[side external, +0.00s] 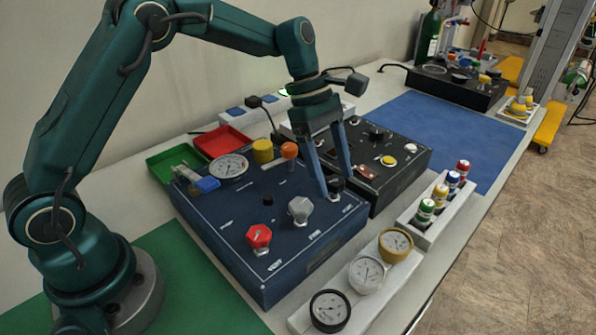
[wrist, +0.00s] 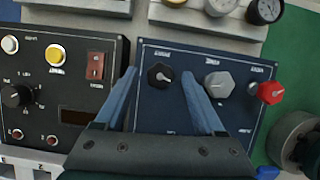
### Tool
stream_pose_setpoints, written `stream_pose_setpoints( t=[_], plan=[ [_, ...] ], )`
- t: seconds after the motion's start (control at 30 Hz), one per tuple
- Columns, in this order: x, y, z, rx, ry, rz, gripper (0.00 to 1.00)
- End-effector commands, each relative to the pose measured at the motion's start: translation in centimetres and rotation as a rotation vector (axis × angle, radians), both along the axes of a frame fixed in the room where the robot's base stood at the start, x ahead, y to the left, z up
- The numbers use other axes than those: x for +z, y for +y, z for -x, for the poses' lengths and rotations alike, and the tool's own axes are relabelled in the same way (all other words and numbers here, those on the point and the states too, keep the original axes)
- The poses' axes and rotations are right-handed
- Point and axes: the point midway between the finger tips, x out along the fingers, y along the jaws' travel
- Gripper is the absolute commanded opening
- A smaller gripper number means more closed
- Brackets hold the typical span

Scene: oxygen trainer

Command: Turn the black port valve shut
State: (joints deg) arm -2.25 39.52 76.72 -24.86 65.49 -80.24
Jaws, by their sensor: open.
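The black port valve (side external: 335,187) is a dark knob at the right corner of the blue panel (side external: 213,222). In the wrist view the black valve (wrist: 160,75) shows between my two blue fingers, with a pale pointer mark on it. My gripper (side external: 337,188) points down at the valve, its fingers open. In the wrist view my gripper (wrist: 160,72) has one fingertip on each side of the knob, with a gap visible on both sides. I cannot tell whether the fingertips are level with the knob or slightly above it.
A grey knob (side external: 300,210) and a red knob (side external: 259,237) sit on the same panel, the grey one close to a finger in the wrist view. A black control box (side external: 400,165) stands right behind. Gauges (side external: 366,274) and small bottles (side external: 440,195) line the front edge.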

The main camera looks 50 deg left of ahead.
Motion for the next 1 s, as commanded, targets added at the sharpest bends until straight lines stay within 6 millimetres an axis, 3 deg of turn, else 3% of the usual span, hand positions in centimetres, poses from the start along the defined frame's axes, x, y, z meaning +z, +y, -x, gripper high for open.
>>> stream_pose_setpoints(
  t=[0.23, 0.53, 0.7, 1.0],
  plan=[
    [0.0, -0.1, 0.3, 0.215, 0.0, 0.0, 0.71],
    [4.8, 1.9, 0.6, 0.208, -0.006, 0.0, 0.71],
    [8.1, 1.5, 1.2, 0.192, -0.087, -0.001, 0.71],
    [11.1, 1.4, 4.0, 0.117, -0.196, -0.047, 0.71]
  ],
)
